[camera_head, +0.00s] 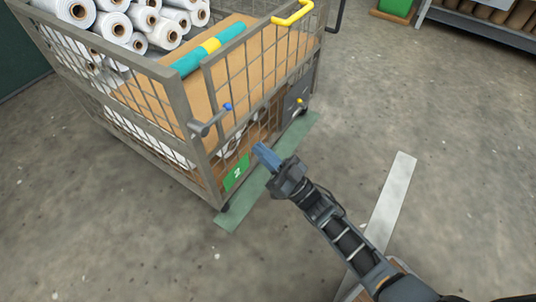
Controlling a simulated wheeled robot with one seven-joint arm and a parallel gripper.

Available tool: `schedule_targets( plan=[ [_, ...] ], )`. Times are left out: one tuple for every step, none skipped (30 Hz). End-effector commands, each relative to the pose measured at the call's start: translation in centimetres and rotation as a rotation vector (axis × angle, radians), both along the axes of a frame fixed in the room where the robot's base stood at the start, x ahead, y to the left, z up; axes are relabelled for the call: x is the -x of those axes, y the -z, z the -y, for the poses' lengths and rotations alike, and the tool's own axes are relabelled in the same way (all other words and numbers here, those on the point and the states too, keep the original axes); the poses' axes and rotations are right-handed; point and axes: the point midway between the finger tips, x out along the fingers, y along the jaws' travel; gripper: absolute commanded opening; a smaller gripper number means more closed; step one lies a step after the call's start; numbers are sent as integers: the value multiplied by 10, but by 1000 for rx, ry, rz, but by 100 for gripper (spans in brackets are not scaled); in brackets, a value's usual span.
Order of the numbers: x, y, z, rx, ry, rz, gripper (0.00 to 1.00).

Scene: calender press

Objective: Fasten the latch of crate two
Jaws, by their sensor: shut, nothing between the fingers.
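Crate two (171,74) is a grey wire-mesh cage crate on wheels, with a green plate (236,173) marked 2 low on its near corner. A lever with a blue knob (228,107) sits on the crate's front side near the left post; it looks like the latch, but how it engages is too small to tell. My gripper (258,149) has blue fingers, shut and empty. It is in front of the crate's right-hand side, below and right of the blue knob. I cannot tell whether it touches the mesh.

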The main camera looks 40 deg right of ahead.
Motion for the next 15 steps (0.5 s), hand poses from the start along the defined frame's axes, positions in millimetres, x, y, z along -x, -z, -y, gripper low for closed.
schedule_targets(
  plan=[
    [-9,-7,-3,1,-1,4,0],
    [-14,-10,-4,0,0,4,0],
    [-20,-15,-6,0,0,3,0],
    [-25,-18,-8,0,0,4,0],
    [-29,-21,-10,0,-1,3,0],
    [-35,-25,-12,0,-2,4,0],
    [-40,-28,-13,0,-1,3,0],
    [-44,-32,-15,0,-1,3,0],
    [-49,-35,-17,0,-1,3,0],
    [-53,-38,-18,0,-1,3,0],
    [-57,-40,-19,0,-1,3,0],
    [-61,-43,-20,0,-1,2,0],
    [-64,-45,-21,-1,-1,1,0],
    [-66,-46,-22,-1,-1,1,0],
    [-69,-49,-23,0,-1,2,0]
  ],
)
